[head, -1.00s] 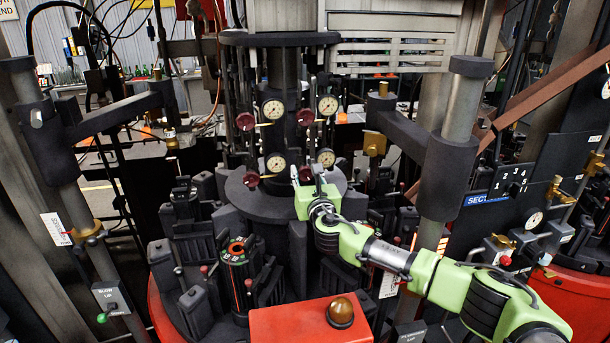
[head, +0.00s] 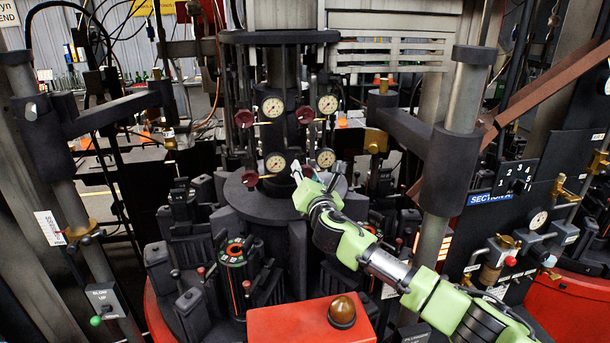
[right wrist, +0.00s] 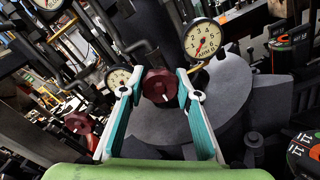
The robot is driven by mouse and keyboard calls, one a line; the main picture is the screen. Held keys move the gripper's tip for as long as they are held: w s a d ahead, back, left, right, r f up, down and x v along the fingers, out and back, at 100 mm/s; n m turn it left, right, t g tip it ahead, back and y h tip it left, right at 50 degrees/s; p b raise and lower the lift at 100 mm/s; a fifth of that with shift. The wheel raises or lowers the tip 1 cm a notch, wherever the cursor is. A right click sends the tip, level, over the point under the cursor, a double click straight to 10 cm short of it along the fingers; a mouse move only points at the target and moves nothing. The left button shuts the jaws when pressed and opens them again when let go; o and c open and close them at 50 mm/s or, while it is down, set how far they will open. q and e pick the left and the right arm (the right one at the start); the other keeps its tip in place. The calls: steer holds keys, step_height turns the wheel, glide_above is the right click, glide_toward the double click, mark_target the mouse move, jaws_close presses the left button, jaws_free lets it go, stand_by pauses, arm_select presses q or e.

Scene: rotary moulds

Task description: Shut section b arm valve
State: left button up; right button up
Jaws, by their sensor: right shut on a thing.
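Dark red round valve knobs sit beside four white-faced gauges on the central column. My right gripper (head: 299,172) reaches in from the lower right to the lower right knob (head: 307,173). In the right wrist view, the gripper's two teal-sided fingers (right wrist: 159,76) are on either side of a dark red knob (right wrist: 159,87), shut on it. A large gauge (right wrist: 204,39) is just above the right finger, and another gauge (right wrist: 118,78) is behind the left finger. My left gripper is not in view.
Another red knob (right wrist: 77,122) is left of the fingers. Upper knobs (head: 244,118) and gauges (head: 273,106) are close above. Thick posts (head: 455,150) flank the column. A red box with an amber dome (head: 342,312) is in front, near black moulds (head: 236,275).

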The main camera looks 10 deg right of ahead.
stand_by(0.3)
steer(key=o, duration=1.1)
steer(key=shift+s, duration=0.1)
steer(key=shift+s, duration=3.7)
